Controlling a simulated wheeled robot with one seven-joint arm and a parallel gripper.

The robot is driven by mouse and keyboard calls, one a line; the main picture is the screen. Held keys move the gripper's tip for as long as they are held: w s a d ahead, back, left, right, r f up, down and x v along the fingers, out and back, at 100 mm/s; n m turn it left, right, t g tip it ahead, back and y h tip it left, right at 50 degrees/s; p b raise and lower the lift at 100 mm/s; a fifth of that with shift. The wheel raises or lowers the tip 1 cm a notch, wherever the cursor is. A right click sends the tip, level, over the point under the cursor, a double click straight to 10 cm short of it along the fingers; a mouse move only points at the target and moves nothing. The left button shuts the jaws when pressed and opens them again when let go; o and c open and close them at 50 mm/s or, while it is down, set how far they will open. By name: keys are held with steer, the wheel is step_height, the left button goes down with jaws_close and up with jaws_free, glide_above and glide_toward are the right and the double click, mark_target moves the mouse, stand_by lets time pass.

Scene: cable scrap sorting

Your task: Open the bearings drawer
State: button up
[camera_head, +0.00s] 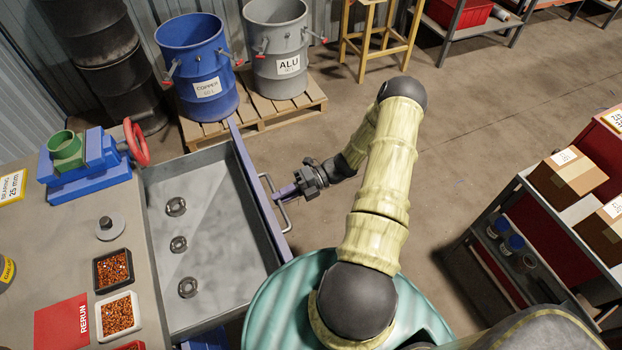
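The bearings drawer (225,215) is a grey metal tray at the right side of the workbench. It stands pulled well out, with its inside in plain view. Three ring-shaped bearings (179,244) lie in a row on its floor. Its bar handle (288,222) is on the right-hand front face. From this angle I cannot tell whether the fingers are closed around the bar.
The workbench (75,235) carries a blue vise (85,160), small trays of orange bits (113,268) and a red RERUN card (62,323). Copper (205,120) and ALU (265,75) drums stand on a pallet behind. A shelf with boxes (567,173) is at right. Floor between is clear.

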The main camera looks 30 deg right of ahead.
steer(key=b+v, duration=0.1)
steer(key=v, duration=1.4)
steer(key=shift+d, duration=0.4)
